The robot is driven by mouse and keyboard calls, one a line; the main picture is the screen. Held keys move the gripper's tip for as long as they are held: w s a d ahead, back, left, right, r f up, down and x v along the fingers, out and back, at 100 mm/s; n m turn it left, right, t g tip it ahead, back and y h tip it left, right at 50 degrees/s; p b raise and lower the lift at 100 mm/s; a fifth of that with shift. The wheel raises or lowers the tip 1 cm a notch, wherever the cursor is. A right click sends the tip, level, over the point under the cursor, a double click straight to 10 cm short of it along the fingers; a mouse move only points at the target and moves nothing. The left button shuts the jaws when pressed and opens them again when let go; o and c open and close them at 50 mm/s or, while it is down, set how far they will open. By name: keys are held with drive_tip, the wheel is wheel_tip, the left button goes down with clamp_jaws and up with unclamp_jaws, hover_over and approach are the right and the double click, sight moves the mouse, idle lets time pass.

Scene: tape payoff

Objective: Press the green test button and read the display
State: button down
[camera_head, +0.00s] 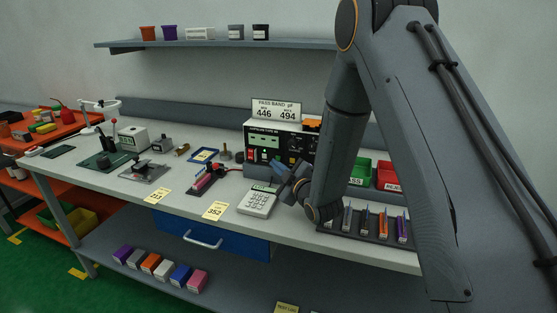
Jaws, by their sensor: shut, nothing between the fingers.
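The tester (254,146) is a black-fronted box on the bench, with a small lit green panel, pale knobs or sockets and small red marks. A sign on top (276,109) reads "PASS BAND", 446 and 494. I cannot make out which part is the green test button, and the display digits are too small to read. My arm hides the tester's right side.
A rack of coloured strips (377,225) and green (360,170) and red (388,175) bins stand to the right, partly behind my arm.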

drive_tip(key=shift+w, duration=0.1)
drive_tip(key=shift+w+d, duration=0.15)
drive_tip(key=shift+w, duration=0.2)
drive_tip(key=shift+w+d+b, duration=0.1)
drive_tip(key=shift+w+b, duration=0.25)
drive_tip(key=shift+b, duration=0.05)
idle(0.8)
drive_tip(key=shift+s, duration=0.1)
drive_tip(key=shift+s+a, duration=0.25)
drive_tip(key=shift+s, duration=0.4)
drive_tip(key=shift+s+a+p, duration=0.15)
drive_tip(key=shift+s+a, duration=0.15)
drive_tip(key=shift+s, duration=0.5)
drive_tip(key=shift+s+a+p, duration=0.2)
drive_tip(key=shift+s+a, duration=0.05)
drive_tip(key=shift+s, duration=0.55)
drive_tip(key=shift+s+a+p, duration=0.15)
drive_tip(key=shift+s+a, duration=0.15)
drive_tip(key=shift+s, duration=0.5)
